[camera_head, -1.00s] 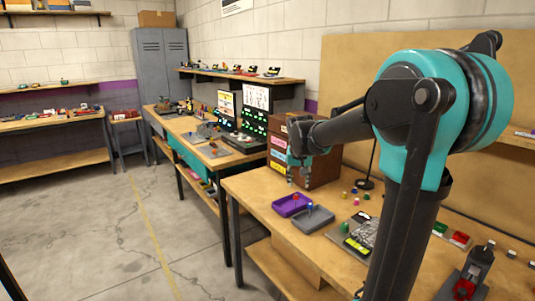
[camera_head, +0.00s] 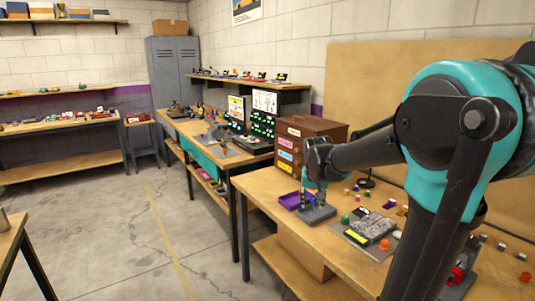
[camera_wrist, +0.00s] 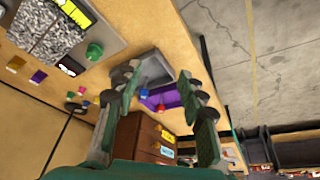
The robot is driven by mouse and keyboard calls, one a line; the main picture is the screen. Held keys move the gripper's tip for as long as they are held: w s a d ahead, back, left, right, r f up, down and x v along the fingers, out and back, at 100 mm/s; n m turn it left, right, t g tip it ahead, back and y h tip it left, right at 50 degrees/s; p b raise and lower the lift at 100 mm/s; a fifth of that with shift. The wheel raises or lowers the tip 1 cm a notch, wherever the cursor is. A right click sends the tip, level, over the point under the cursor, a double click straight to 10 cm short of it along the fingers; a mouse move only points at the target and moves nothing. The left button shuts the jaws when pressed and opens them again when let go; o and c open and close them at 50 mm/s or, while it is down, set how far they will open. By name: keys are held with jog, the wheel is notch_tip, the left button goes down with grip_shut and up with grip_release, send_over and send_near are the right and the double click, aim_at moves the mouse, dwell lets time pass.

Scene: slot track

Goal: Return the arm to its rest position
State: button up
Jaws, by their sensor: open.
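My gripper (camera_wrist: 157,85) is open and empty in the wrist view, its two green fingers spread apart. In the head view my gripper (camera_head: 312,192) hangs at the end of my teal and black arm, in front of the grey tray (camera_head: 318,215) and purple tray (camera_head: 290,199) on the near workbench (camera_head: 262,189). The grey tray (camera_wrist: 152,66) and purple tray (camera_wrist: 160,99) show between the fingers in the wrist view. I cannot tell the exact height of my gripper above the bench.
A brown drawer cabinet (camera_head: 310,141) stands behind the trays. A grey board (camera_head: 366,229) and several small coloured pieces lie to their right. A second bench (camera_head: 187,127) with monitors runs behind. The floor (camera_head: 110,240) at left is open, with a table corner (camera_head: 12,235) at the edge.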

jog(key=s+d+f, duration=0.1)
jog(key=s+f, duration=0.5)
jog(key=s, duration=0.4)
jog(key=s+d+f+n, duration=0.1)
jog(key=s+d+f, duration=0.1)
jog(key=s+f, duration=0.5)
jog(key=s, duration=0.4)
jog(key=shift+s+f+n+y, duration=0.15)
jog(key=shift+s+n+y, duration=0.15)
jog(key=shift+d, duration=0.1)
